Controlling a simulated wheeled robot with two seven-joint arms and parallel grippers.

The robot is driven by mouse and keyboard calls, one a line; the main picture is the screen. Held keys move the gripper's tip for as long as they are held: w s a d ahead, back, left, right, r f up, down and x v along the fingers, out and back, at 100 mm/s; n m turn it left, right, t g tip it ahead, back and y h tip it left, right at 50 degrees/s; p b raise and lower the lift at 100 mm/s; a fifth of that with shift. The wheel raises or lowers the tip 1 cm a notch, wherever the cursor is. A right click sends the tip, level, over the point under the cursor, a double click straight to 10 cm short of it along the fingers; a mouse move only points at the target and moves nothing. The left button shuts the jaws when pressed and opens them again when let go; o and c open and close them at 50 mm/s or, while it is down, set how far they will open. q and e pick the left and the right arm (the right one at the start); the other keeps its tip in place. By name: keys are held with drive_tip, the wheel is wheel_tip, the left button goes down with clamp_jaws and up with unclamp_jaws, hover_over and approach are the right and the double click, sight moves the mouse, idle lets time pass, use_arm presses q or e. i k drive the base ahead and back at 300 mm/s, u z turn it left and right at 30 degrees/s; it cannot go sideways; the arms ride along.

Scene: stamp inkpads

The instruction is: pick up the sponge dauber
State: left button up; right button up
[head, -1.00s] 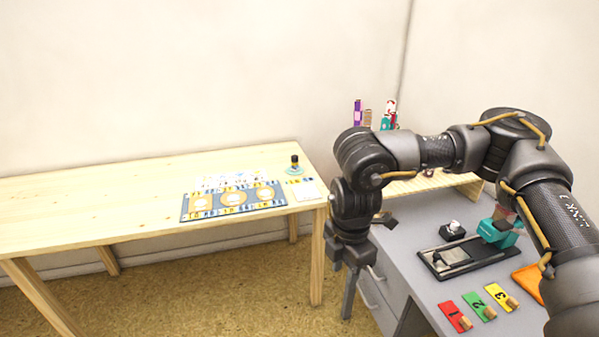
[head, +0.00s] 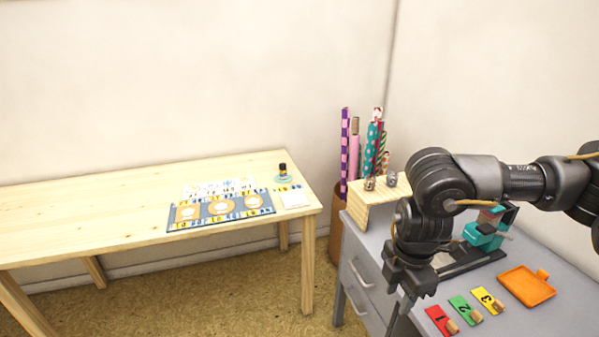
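I cannot say for certain which object is the sponge dauber. A small dark-topped piece (head: 283,169) stands upright on a teal round base at the right end of the wooden table (head: 90,215). Small knobbed pieces (head: 391,178) also sit on a wooden stand (head: 370,205) on the grey desk. My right gripper (head: 408,295) hangs pointing down near the desk's front left edge, in front of the stand and apart from the dark-topped piece. Its fingers are too unclear to tell open from shut. My arm hides part of the desk. My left gripper is out of view.
A blue patterned mat (head: 221,207) lies on the wooden table, whose left side is clear. On the grey desk are a red card (head: 438,318), green and yellow cards, an orange tray (head: 527,287) and a teal device (head: 485,236). Paper rolls (head: 353,150) stand behind.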

sight(283, 167)
drive_tip(key=i, duration=2.35)
drive_tip(key=u, duration=1)
